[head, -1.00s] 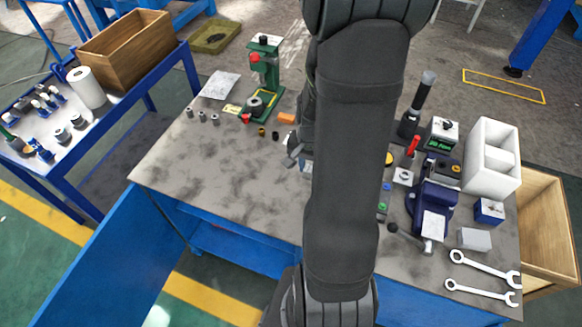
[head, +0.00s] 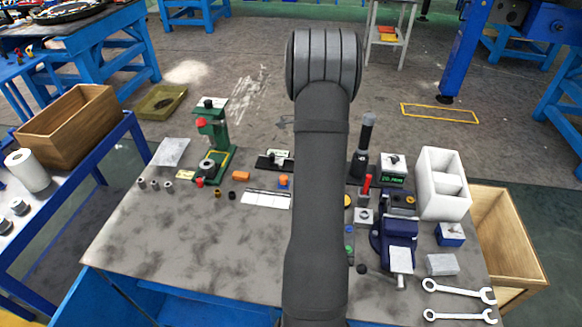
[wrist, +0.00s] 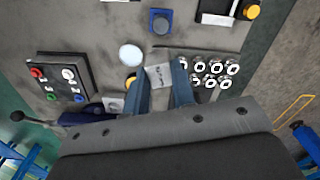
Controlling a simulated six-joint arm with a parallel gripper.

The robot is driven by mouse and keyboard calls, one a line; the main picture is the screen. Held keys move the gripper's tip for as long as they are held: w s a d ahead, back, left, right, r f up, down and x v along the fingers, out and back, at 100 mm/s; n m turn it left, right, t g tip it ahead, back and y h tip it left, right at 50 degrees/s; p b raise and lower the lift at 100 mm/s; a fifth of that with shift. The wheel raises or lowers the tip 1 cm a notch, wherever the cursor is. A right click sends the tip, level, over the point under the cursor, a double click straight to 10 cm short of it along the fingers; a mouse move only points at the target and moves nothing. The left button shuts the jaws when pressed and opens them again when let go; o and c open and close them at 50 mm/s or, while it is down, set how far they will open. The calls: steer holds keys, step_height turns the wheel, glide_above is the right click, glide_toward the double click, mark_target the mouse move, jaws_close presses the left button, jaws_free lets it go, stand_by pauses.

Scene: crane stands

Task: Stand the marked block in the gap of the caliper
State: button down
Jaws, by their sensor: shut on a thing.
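In the wrist view my gripper (wrist: 164,82) is shut on a small pale block (wrist: 160,75) with dark marks on its face. The block sits between the two blue-grey fingers, above the grey worktop. In the head view my arm hides gripper and block. I cannot tell for certain which thing is the caliper. A dark flat fixture (head: 268,163) with a pale piece stands at the table's back, left of my arm. A device with a green-lit display (head: 393,180) reading about 20 mm stands right of my arm.
A green press (head: 213,135) stands at the back left. In the wrist view a button box (wrist: 62,78) and several metal nuts (wrist: 213,68) lie nearby. The table's left front is clear.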

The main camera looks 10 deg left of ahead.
steer(key=w+d+m, duration=0.3)
steer(key=w+m, duration=0.1)
steer(key=w, duration=0.2)
steer(key=w+a+f, duration=0.1)
steer(key=a+f, duration=0.1)
steer(key=a, duration=0.1)
steer(key=w+a+f, duration=0.1)
steer(key=a+f, duration=0.1)
steer(key=a, duration=0.2)
steer(key=w+a+f, duration=0.1)
steer(key=a+f, duration=0.2)
steer(key=shift+w+a, duration=0.2)
steer(key=shift+a, duration=0.05)
steer(key=shift+f, duration=1.95)
steer(key=shift+f, duration=0.15)
steer(key=c, duration=1.2)
jaws_free()
